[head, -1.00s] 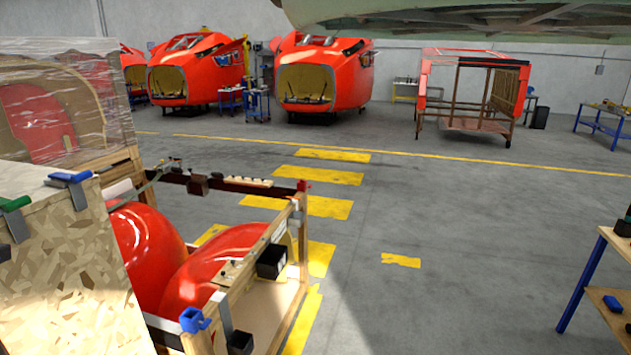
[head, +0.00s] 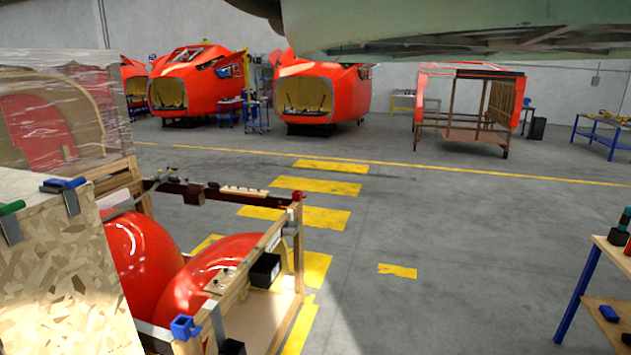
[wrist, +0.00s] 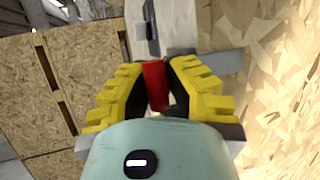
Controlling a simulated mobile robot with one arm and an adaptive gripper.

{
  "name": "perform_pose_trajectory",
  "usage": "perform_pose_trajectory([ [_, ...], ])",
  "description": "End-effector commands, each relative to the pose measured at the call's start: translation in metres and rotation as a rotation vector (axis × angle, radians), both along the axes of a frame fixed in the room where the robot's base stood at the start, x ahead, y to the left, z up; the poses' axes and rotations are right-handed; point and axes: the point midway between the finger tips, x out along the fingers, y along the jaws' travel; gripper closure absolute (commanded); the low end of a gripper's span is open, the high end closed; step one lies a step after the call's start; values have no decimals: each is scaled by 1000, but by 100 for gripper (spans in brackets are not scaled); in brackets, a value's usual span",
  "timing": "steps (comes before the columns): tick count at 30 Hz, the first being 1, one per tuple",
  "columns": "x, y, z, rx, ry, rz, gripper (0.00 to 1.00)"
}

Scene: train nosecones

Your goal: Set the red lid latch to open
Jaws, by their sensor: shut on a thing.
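The red lid latch (wrist: 154,78) shows in the wrist view as a red, upright, bar-shaped handle beside a pale lid edge. My gripper (wrist: 155,92) has its yellow-and-black fingers on either side of the red handle and is shut on it. The fingers hide part of the handle. A grey metal fitting (wrist: 147,38) sits just above it. I cannot tell from this view which setting the latch is in. My gripper is not visible in the head view, and I cannot make out this red latch there.
A chipboard crate (head: 65,270) stands at the left, with a blue latch (head: 65,184) and a green latch (head: 10,209) on its upper edge. A wooden frame (head: 270,318) with red shells is beside it. A table (head: 612,262) is at the right. The middle floor is open.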

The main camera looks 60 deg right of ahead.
Motion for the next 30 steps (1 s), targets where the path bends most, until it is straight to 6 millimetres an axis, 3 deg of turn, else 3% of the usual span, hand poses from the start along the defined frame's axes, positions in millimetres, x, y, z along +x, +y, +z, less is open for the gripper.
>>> perform_pose_trajectory([
  [1,6,3,12,-9,13,5,100],
  [10,20,7,28,-75,224,7,100],
  [30,38,14,43,-172,524,10,100],
])
